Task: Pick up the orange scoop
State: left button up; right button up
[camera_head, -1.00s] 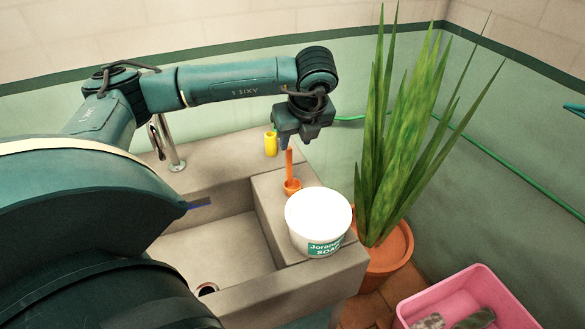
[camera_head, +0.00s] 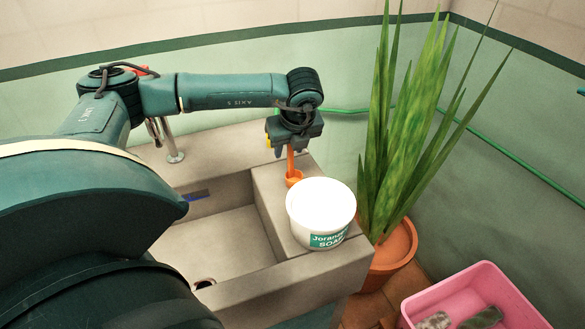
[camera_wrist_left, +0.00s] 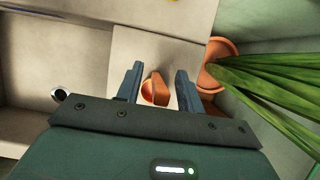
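The orange scoop (camera_head: 294,177) stands with its handle up on the concrete ledge, just behind the white soap tub (camera_head: 322,208). My left gripper (camera_head: 291,152) is above it, pointing down, with its fingers around the upper handle. In the left wrist view the scoop (camera_wrist_left: 156,90) lies between the two spread fingers of my left gripper (camera_wrist_left: 158,84), with gaps visible on both sides. The gripper hides the top of the handle in the head view. My right gripper is not in view.
The sink basin (camera_head: 215,245) lies left of the ledge. A yellow cup (camera_head: 268,142) is mostly hidden behind my left gripper. A spiky plant in a terracotta pot (camera_head: 393,250) stands close on the right. A pink crate (camera_head: 480,285) is at lower right.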

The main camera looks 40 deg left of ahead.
pick_arm(q)
grip_shut()
dwell(0.5)
